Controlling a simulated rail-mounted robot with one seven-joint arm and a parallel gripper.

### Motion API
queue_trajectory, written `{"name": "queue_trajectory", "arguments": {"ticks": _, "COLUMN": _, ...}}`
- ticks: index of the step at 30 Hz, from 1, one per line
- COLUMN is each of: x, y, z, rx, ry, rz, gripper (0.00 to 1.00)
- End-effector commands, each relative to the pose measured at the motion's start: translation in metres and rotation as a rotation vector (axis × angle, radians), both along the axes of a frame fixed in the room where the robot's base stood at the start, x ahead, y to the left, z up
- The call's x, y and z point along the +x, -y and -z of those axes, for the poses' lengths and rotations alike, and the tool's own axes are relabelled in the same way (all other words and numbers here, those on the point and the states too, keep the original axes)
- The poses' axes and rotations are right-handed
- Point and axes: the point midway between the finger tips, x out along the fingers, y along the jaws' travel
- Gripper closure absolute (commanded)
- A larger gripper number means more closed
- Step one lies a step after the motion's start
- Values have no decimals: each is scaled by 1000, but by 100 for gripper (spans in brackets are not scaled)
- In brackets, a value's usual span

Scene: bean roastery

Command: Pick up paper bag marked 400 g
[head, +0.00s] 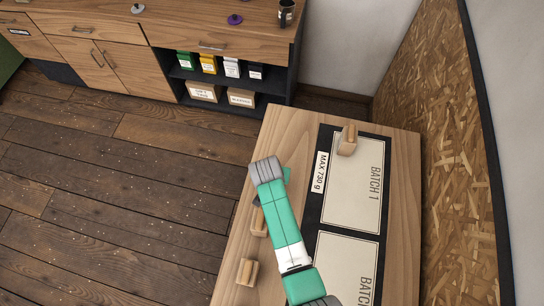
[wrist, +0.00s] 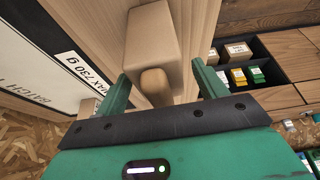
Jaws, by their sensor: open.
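Three small tan paper bags are on the wooden table: one (head: 347,140) at the far end of the batch mat, one (head: 258,222) beside my arm and partly hidden by it, and one (head: 247,271) nearer the front left. No weight marking is readable on any of them. In the wrist view my gripper (wrist: 160,78) is open, with a tan bag (wrist: 152,35) between and beyond its fingers. I cannot tell whether the fingers touch it. It appears to be the bag beside my arm. In the head view my arm hides most of the gripper.
A black mat (head: 327,138) holds two pale panels, one reading BATCH 1 (head: 352,185), and a label reading MAX 730 g (head: 320,172). A chipboard wall (head: 440,130) borders the right. A cabinet (head: 120,68) with shelved bags and boxes stands behind. The table's left strip is narrow.

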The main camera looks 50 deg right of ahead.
Motion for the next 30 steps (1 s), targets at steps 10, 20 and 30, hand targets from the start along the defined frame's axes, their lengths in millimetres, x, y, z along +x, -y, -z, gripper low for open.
{"name": "queue_trajectory", "arguments": {"ticks": 10, "x": 1, "y": 2, "z": 4, "rx": -1, "ry": 1, "rz": 0, "gripper": 45}}
{"name": "queue_trajectory", "arguments": {"ticks": 20, "x": 1, "y": 2, "z": 3, "rx": -1, "ry": 2, "rz": 0, "gripper": 90}}
{"name": "queue_trajectory", "arguments": {"ticks": 30, "x": 2, "y": 2, "z": -40, "rx": -5, "ry": 6, "rz": 0, "gripper": 90}}
